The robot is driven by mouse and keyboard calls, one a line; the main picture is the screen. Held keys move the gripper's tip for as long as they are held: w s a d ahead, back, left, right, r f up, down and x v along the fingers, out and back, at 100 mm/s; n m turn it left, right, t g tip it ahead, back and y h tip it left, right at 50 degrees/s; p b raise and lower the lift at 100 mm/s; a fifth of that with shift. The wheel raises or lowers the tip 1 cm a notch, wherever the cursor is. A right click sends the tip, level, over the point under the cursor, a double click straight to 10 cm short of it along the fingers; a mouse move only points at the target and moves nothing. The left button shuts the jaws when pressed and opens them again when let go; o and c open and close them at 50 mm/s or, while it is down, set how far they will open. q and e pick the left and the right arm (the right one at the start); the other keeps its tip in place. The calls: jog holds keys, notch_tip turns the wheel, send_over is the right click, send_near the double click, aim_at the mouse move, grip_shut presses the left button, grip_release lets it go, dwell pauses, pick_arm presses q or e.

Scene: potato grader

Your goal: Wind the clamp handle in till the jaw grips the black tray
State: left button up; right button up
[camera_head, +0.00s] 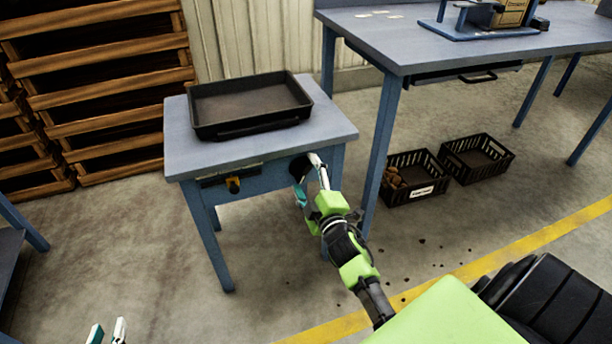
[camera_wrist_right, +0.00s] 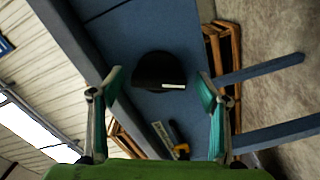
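The black tray (camera_head: 250,128) sits flat on top of the small blue-grey table. On the table's front edge is a dark clamp-like fitting (camera_head: 214,181) with a small yellow-orange handle (camera_head: 233,184); the handle also shows in the right wrist view (camera_wrist_right: 179,142). To its right, a round black part (camera_head: 298,167) is on the table front. In the right wrist view this black part (camera_wrist_right: 159,70) lies ahead, between the spread fingers. My right gripper (camera_head: 310,180) is open beside it; contact cannot be told. My left gripper (camera_head: 107,333) is open and empty at the bottom left.
A larger blue table (camera_head: 440,45) stands right of the small one, with a box on a stand on top. Two black crates (camera_head: 478,157) (camera_head: 412,178) are on the floor beneath it. Wooden pallets (camera_head: 100,95) are stacked at left. The floor in front is mostly clear.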

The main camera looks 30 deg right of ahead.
jog(key=shift+r, duration=0.1)
jog(key=v, duration=1.2)
dwell(0.4)
